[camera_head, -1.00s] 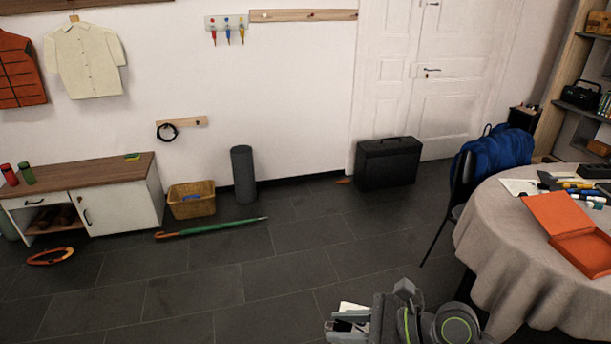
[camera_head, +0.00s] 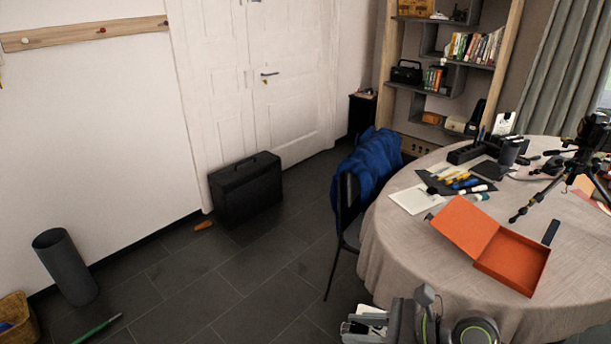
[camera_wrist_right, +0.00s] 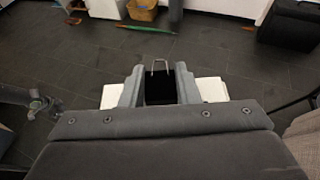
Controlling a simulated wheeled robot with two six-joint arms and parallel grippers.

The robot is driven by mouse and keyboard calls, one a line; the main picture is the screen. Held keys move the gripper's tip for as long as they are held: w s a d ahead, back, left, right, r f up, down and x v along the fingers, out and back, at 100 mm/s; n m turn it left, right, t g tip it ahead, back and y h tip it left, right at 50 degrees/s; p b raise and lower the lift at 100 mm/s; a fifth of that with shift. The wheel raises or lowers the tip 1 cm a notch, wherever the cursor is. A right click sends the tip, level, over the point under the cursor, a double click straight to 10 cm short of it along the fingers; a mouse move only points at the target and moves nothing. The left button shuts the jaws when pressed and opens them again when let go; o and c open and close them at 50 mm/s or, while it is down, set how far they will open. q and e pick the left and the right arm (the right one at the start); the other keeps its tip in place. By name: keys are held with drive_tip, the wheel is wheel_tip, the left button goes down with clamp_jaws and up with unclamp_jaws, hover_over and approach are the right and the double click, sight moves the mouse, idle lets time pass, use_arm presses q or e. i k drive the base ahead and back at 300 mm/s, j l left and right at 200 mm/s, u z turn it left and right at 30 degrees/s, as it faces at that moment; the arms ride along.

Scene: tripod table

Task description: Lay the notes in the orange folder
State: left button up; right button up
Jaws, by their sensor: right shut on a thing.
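The orange folder (camera_head: 513,263) lies open on the round table, its lid panel (camera_head: 463,228) spread toward the left and its shallow tray side bare. My right gripper (camera_head: 368,329) is low at the front, off the table's near-left edge and apart from the folder. It is shut on the white notes (camera_head: 372,309), mostly hidden by the gripper in the head view. In the right wrist view the notes (camera_wrist_right: 211,90) stick out on both sides of the fingers, with a black clip (camera_wrist_right: 159,90) with a wire loop between the fingers. My left gripper does not show.
The table (camera_head: 400,252) also holds a white sheet (camera_head: 415,199), pens on a dark mat (camera_head: 458,181) and a small tripod (camera_head: 575,160). A chair with a blue bag (camera_head: 368,160) stands at the table's left. A black case (camera_head: 246,190) is by the door.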

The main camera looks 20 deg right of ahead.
sight(513, 261)
drive_tip(key=i+z, duration=0.4)
drive_tip(key=i, duration=0.15)
drive_tip(key=i+j+z, duration=0.1)
drive_tip(key=i+z, duration=0.35)
drive_tip(key=i+j+z, duration=0.4)
drive_tip(key=i, duration=0.25)
drive_tip(key=i+z, duration=0.3)
drive_tip(key=z, duration=0.15)
drive_tip(key=i+j+z, duration=0.2)
drive_tip(key=z, duration=0.2)
drive_tip(key=i+j+z, duration=0.25)
drive_tip(key=z, duration=0.2)
drive_tip(key=i, duration=0.1)
